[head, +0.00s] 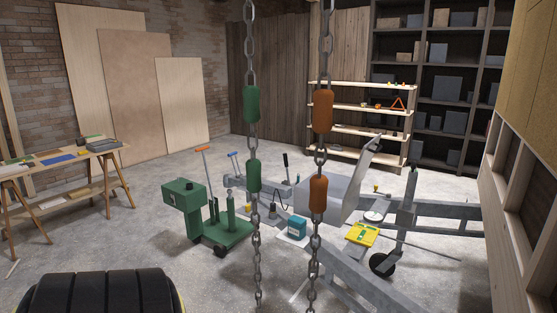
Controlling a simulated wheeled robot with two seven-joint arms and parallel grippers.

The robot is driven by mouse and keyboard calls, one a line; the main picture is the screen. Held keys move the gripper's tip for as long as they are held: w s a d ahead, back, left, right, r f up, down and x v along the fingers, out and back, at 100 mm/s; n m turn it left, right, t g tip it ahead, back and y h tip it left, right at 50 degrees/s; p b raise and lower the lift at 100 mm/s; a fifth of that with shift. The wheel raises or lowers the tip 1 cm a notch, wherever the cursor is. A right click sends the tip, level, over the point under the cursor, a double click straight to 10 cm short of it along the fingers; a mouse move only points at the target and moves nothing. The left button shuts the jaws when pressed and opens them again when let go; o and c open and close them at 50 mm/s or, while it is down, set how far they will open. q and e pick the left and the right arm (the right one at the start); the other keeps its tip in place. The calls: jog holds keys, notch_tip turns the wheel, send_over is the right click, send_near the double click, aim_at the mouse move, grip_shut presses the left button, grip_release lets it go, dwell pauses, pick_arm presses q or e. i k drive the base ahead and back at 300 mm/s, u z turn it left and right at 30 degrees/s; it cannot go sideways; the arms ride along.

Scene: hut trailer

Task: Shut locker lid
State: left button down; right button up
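A grey box, which looks like the locker (322,201), sits on the grey trailer frame (435,209) right of the middle in the head view. A grey panel that looks like its lid (369,163) stands up, tilted, at the box's right rear, so the locker appears open. The inside of the box is hidden from this angle. Neither of my grippers shows in the head view.
Two chains with green (252,104) and orange sleeves (323,110) hang close in front. A green wheeled machine (221,230) stands left of the trailer. A workbench (62,158) stands left. Open floor lies between.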

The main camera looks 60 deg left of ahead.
aim_at(368, 151)
jog(key=u, duration=1.35)
jog(key=i, duration=1)
